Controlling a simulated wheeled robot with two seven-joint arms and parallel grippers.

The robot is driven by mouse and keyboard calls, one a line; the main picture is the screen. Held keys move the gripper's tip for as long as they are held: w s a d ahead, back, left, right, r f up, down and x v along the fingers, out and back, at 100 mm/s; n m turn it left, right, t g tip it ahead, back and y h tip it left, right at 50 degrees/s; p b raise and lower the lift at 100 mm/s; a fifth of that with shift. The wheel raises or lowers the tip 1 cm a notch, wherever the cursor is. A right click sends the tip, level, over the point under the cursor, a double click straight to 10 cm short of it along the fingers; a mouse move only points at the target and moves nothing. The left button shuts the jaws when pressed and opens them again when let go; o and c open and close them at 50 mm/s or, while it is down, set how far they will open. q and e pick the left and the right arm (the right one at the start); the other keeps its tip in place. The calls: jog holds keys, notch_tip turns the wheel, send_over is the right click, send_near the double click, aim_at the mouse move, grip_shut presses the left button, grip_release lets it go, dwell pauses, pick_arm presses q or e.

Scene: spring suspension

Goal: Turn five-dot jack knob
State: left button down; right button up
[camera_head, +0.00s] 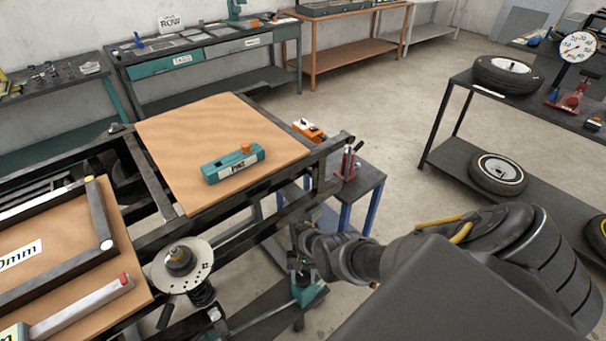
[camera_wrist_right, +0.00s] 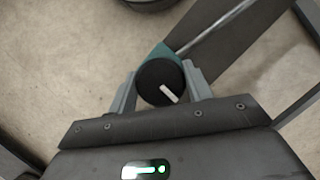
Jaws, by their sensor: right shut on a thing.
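A black round knob (camera_wrist_right: 157,80) with a white pointer line sits between the two grey fingers of my right gripper (camera_wrist_right: 161,76) in the right wrist view. The fingers press on it from both sides. The pointer slants down to the right. A teal part (camera_wrist_right: 160,54) of the jack shows behind the knob. In the head view my right gripper (camera_head: 301,264) reaches down to the teal jack (camera_head: 311,294) below the frame, and the knob is mostly hidden there. I cannot make out any dots on the jack. My left gripper is not in view.
A steel frame with a wooden board (camera_head: 175,135) stands left of my right arm, a teal tool (camera_head: 232,168) on it. A disc hub (camera_head: 183,264) is on the near side. A small blue-legged table (camera_head: 362,184) stands just behind my gripper. Open floor lies beyond.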

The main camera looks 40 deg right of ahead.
dwell(0.4)
jog(key=o, duration=1)
jog(key=p+v, duration=0.4)
jog(key=v, duration=0.6)
jog(key=shift+w+d+r, duration=0.1)
jog(key=shift+w+r, duration=0.05)
jog(key=shift+r, duration=0.15)
